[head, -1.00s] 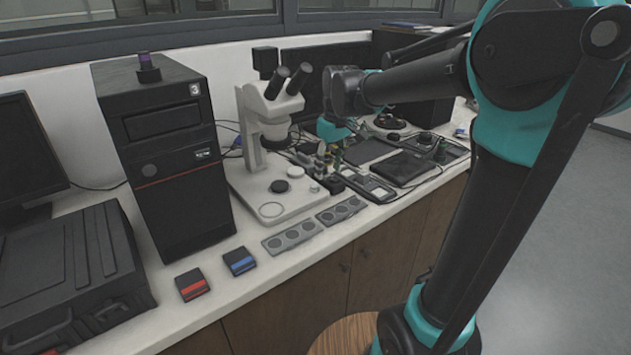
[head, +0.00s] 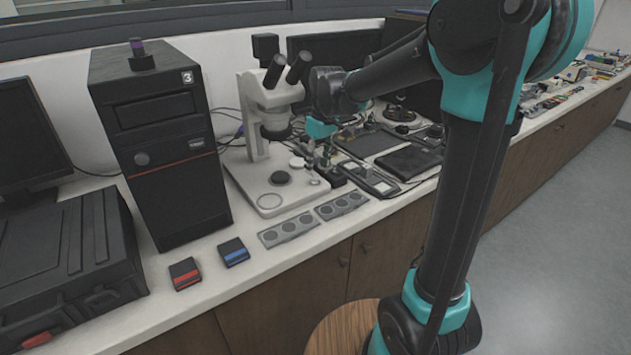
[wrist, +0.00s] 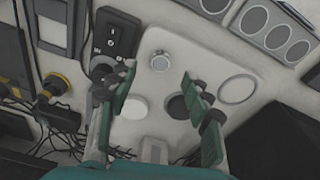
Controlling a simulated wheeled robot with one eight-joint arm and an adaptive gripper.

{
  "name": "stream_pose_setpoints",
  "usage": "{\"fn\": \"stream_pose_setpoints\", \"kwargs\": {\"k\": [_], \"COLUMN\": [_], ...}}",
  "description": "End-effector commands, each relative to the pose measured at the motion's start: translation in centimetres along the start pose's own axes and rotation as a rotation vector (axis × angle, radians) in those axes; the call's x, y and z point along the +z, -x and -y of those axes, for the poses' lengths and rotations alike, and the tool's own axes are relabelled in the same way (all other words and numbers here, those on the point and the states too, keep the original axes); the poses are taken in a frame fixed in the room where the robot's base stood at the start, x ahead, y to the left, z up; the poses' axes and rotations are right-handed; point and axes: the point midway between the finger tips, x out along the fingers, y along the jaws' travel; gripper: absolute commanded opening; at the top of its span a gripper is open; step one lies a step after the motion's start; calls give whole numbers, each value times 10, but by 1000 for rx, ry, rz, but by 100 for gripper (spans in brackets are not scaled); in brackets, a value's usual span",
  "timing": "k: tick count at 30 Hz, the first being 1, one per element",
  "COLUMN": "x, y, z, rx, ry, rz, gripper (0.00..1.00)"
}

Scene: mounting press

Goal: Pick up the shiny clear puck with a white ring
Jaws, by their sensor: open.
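A small shiny clear puck with a pale ring (wrist: 160,62) lies on the pale microscope base (wrist: 205,62). In the head view the puck (head: 314,181) is small near the base's right edge. A white disc (wrist: 134,107) and a dark disc (wrist: 181,106) also lie on the base. My gripper (wrist: 159,77) is open and empty, its two fingers on either side of the line to the puck. The puck shows just beyond the fingertips, not touched. In the head view my gripper (head: 322,150) hangs above the base's right side, its fingers hard to make out.
The microscope (head: 268,105) stands left of my gripper. Two grey trays with round wells (head: 289,230) lie in front of the base. A black box with a socket (wrist: 117,36) sits close left of the puck in the wrist view. Cables and small items crowd behind.

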Motion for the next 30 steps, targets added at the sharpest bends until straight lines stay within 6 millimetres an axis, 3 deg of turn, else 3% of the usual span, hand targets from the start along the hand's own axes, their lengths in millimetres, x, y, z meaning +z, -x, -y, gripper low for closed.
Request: {"fn": "stream_pose_setpoints", "kwargs": {"k": [9, 19, 30], "x": [-2, -2, -2], "y": [-42, -48, -48], "z": [1, 1, 1], "rx": [0, 0, 0], "ry": [0, 0, 0], "rz": [0, 0, 0], "gripper": [50, 50, 5]}}
